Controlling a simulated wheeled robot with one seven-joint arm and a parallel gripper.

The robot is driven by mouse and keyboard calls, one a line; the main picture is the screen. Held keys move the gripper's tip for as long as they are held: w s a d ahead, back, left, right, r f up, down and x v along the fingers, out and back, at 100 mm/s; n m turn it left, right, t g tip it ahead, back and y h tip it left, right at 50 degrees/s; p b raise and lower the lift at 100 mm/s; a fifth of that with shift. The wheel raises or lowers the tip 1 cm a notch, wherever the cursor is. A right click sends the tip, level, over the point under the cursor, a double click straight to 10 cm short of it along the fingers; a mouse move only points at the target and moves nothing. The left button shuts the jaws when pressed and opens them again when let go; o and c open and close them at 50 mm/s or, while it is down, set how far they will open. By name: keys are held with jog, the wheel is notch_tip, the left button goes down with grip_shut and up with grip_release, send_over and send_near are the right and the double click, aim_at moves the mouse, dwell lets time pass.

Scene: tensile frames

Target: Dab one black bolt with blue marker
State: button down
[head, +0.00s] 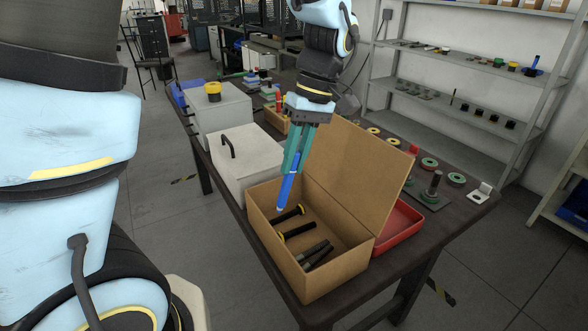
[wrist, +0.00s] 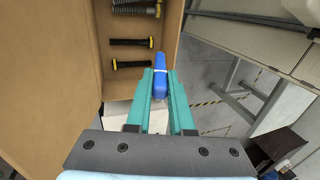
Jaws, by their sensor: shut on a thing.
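My gripper (head: 291,168) has teal fingers shut on a blue marker (head: 285,190), which points down into the open cardboard box (head: 333,277). In the wrist view the marker (wrist: 158,66) shows between the fingertips (wrist: 159,88). Two black bolts with yellow ends lie in the box: one (head: 288,215) is closest to the marker's lower end, the other (head: 298,231) is beside it. They also show in the wrist view, one (wrist: 132,42) above the other (wrist: 131,64). I cannot tell whether the marker touches a bolt. No blue spot is visible on them.
Two grey threaded bolts (head: 316,253) lie at the box's near end. The box's raised lid (head: 362,172) stands right of my gripper. A white case (head: 245,160) is left of the box, a red tray (head: 400,226) right of it. Shelves (head: 470,88) stand behind.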

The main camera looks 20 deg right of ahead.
notch_tip(320, 180, down, 6)
jog(key=b, duration=0.5)
jog(key=shift+r+p, duration=0.1)
jog(key=shift+p, duration=0.3)
dwell(0.5)
jog(key=shift+s+f, duration=0.1)
jog(key=shift+f, duration=0.35)
dwell(2.3)
jog(key=shift+r, duration=0.1)
notch_tip(320, 180, up, 6)
jog(key=p, duration=0.6)
dwell(0.3)
